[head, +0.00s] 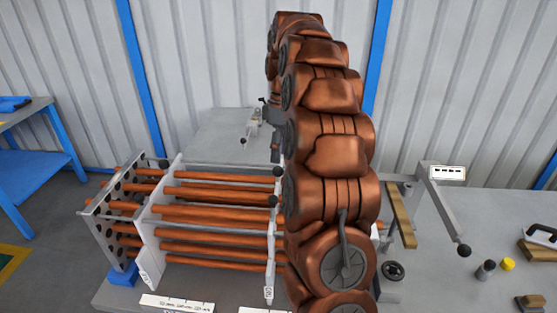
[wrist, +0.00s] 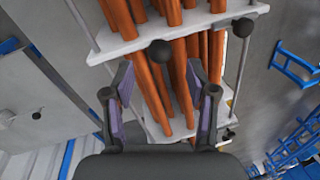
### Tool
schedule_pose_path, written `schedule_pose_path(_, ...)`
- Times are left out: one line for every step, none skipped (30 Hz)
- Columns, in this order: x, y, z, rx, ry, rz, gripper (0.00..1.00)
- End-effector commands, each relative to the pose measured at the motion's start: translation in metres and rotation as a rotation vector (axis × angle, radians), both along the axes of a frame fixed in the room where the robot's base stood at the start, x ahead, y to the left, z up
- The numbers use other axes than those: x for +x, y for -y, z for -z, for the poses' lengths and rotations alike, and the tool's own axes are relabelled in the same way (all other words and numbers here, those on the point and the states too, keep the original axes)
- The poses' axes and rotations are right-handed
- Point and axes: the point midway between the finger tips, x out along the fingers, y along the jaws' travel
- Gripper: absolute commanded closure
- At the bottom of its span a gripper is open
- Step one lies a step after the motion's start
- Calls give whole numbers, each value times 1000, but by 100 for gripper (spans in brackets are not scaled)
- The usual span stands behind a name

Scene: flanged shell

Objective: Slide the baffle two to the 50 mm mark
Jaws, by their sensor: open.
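A bundle of copper tubes (head: 215,205) runs through pale upright plates. One plate (head: 160,235) stands near the left end. Another (head: 271,250), partly behind my arm, stands mid-bundle; its small tag is too small to read surely, so I cannot confirm it is baffle two. Black ball knobs (head: 277,171) show beside it. In the wrist view, my gripper (wrist: 160,72) is open and empty, its fingers spread over the tubes. A pale plate (wrist: 130,42) with a black knob (wrist: 160,52) lies just beyond the fingertips. The 50 mm mark cannot be made out.
A holed end plate (head: 110,222) and blue block (head: 122,274) are at the left. White lettered strips (head: 177,303) lie in front. A lever with a black ball (head: 464,250), handwheel (head: 392,270) and yellow cap (head: 507,264) are at the right. My arm hides the bundle's right part.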

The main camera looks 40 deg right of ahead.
Motion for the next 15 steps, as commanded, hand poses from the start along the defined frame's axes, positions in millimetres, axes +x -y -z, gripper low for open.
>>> schedule_pose_path(2, 1, -5, -3, 4, 0, 43)
schedule_pose_path(3, 2, -8, -3, 6, 1, 43)
schedule_pose_path(3, 3, -11, -4, 6, 1, 43)
schedule_pose_path(3, 3, -13, -3, 6, 1, 43)
schedule_pose_path(3, 3, -15, -2, 4, 0, 43)
schedule_pose_path(3, 3, -17, -2, 3, 0, 43)
schedule_pose_path(3, 3, -19, -1, 2, 0, 43)
schedule_pose_path(3, 4, -20, -1, 2, 0, 43)
schedule_pose_path(3, 4, -22, -2, 3, 0, 43)
schedule_pose_path(3, 4, -23, -2, 4, 0, 43)
schedule_pose_path(3, 4, -24, -2, 4, 0, 43)
schedule_pose_path(4, 4, -25, -3, 4, 0, 43)
schedule_pose_path(4, 4, -26, -3, 4, 0, 43)
schedule_pose_path(4, 5, -26, -3, 4, 0, 43)
schedule_pose_path(4, 4, -26, -3, 4, 0, 43)
